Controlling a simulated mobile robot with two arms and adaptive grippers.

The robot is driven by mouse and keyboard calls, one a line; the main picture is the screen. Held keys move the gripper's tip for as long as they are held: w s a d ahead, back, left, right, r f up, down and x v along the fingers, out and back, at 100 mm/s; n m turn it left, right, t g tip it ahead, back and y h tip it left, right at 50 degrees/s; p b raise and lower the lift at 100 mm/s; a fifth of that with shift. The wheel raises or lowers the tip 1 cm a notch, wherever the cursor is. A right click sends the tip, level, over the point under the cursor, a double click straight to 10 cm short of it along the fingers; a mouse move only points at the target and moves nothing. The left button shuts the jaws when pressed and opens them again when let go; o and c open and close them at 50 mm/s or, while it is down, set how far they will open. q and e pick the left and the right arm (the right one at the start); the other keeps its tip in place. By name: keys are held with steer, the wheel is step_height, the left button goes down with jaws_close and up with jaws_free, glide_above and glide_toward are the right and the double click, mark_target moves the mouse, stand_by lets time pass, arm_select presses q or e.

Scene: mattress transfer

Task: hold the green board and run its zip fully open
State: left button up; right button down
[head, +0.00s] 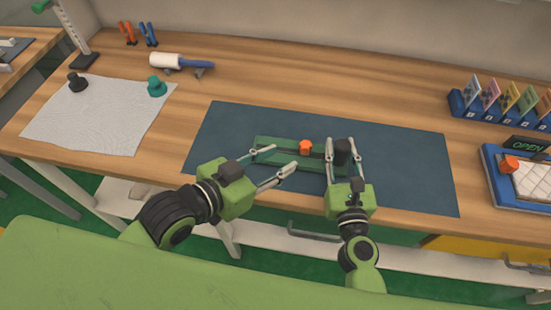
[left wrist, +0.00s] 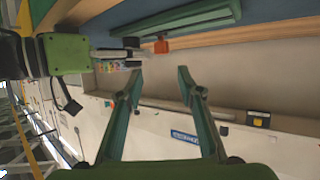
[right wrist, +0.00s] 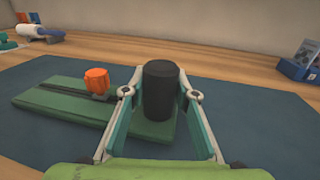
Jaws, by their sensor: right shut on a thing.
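The green board (head: 265,141) lies flat on a dark blue mat, with a dark zip track along it. An orange zip pull (head: 305,147) stands on the track, right of the board's middle; it also shows in the right wrist view (right wrist: 96,79). A black upright cylinder (right wrist: 160,92) stands at the board's right end. My right gripper (head: 341,147) is shut on this black cylinder, one finger on each side. My left gripper (head: 283,158) is open and empty, its fingers over the board's left part, left of the orange pull.
The blue mat (head: 420,165) is otherwise clear. A white sheet with small knobs (head: 95,115) and a roller (head: 180,62) lie to the left. A card rack (head: 500,105) and a blue tray (head: 495,175) stand to the right.

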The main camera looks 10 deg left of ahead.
steer(key=c, duration=1.5)
jaws_free()
